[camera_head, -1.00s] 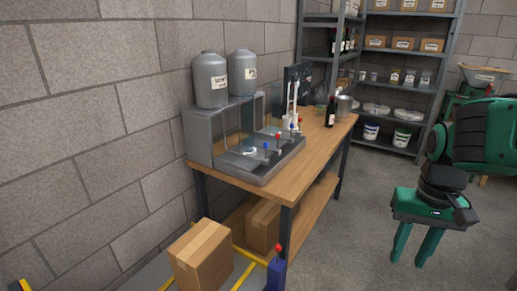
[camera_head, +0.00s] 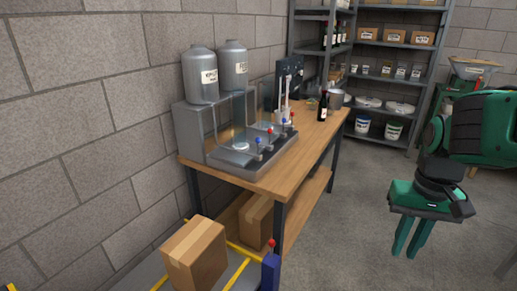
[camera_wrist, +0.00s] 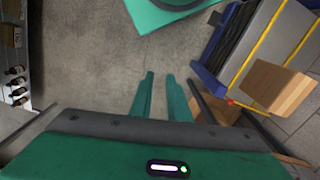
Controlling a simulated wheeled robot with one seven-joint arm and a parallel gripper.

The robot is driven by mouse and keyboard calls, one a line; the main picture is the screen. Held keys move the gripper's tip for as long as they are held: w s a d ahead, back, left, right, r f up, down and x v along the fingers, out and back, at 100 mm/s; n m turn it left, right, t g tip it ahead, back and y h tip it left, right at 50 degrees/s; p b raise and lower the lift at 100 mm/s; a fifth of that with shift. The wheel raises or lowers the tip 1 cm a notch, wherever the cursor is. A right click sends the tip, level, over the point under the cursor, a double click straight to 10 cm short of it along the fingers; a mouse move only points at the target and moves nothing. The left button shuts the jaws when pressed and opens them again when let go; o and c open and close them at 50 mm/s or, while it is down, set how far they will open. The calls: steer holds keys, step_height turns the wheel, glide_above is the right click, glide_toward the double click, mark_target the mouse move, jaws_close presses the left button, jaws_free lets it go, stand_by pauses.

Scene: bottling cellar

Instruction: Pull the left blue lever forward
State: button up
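The left blue lever (camera_head: 258,141) is the blue-knobbed one nearest the left on the front of a grey filling machine (camera_head: 215,150). A red-knobbed lever (camera_head: 270,131) stands just right of it. A second blue lever (camera_head: 283,121) and another red lever are farther right. My gripper (camera_head: 405,250) hangs pointing down over the floor, well to the right of the bench and apart from every lever. Its green fingers are parted with nothing between them, as the wrist view (camera_wrist: 160,76) also shows. The levers cannot be made out in the wrist view.
The machine stands on a wooden bench (camera_head: 310,150) against the block wall. A dark bottle (camera_head: 322,107) stands farther along it. A cardboard box (camera_head: 195,255) on a yellow-striped surface is in the front. Open floor (camera_head: 350,220) lies between bench and gripper.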

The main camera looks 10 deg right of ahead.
steer(key=shift+s+r, duration=0.2)
steer(key=shift+r, duration=0.1)
jaws_close()
steer(key=w+a+n+t+h, duration=0.1)
steer(key=w+a+n+t, duration=0.15)
steer(key=w+n, duration=0.85)
steer(key=w+a+n+t, duration=0.1)
steer(key=w+n+t, duration=0.35)
steer(key=w, duration=1.25)
steer(key=w+a+n+t+y, duration=0.4)
steer(key=w+a+n+t, duration=0.2)
steer(key=w+a+n, duration=0.8)
steer(key=w+a+r, duration=0.1)
steer(key=w+a, duration=0.3)
steer(key=shift+w, duration=0.3)
